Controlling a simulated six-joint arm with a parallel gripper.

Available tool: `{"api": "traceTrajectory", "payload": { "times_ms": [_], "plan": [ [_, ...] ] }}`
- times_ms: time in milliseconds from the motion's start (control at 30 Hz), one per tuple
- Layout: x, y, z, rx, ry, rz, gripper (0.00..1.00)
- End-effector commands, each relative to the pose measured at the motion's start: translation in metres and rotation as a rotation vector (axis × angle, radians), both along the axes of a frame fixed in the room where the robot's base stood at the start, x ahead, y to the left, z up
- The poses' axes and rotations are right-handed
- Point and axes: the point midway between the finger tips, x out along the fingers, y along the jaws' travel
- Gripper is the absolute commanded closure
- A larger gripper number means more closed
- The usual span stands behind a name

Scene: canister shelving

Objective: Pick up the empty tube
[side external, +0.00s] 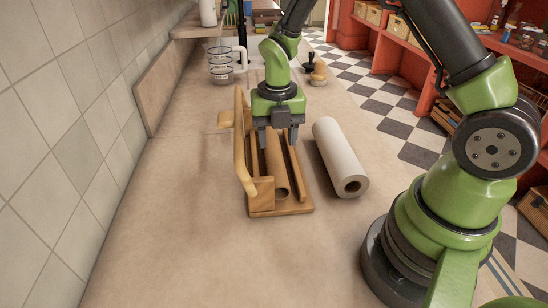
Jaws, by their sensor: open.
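The empty tube (277,170) is a bare brown cardboard roll. It lies lengthwise in a wooden holder (283,211), between the holder's side rails. My gripper (278,140) points down over the far part of the tube, with its dark fingers apart. The fingers appear to be on either side of the tube; I cannot tell whether they touch it. The far end of the tube is hidden behind my gripper.
A full white paper roll (338,155) lies on the counter just right of the holder. The holder's curved wooden arm (243,160) rises on its left side. The counter's near left is clear.

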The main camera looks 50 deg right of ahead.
Motion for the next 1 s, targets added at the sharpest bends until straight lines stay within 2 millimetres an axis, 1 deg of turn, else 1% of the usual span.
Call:
{"api": "traceTrajectory", "payload": {
  "times_ms": [33,100,367,500,600,733,933,967,1000],
  "plan": [
    [-0.001,0.000,-0.009,0.001,0.006,0.000,0.50],
    [-0.001,0.000,-0.019,0.001,0.005,-0.001,0.50],
    [-0.003,0.002,-0.043,0.001,0.004,-0.002,0.50],
    [-0.006,0.007,-0.066,0.001,0.006,-0.002,0.50],
    [-0.005,0.006,-0.078,-0.001,0.004,-0.005,0.50],
    [-0.004,0.006,-0.085,-0.001,0.000,-0.005,0.50],
    [-0.004,0.006,-0.085,-0.001,-0.001,-0.006,0.50],
    [-0.004,0.006,-0.085,-0.001,-0.001,-0.006,0.57],
    [-0.004,0.006,-0.085,-0.001,-0.001,-0.006,0.67]
  ]
}}
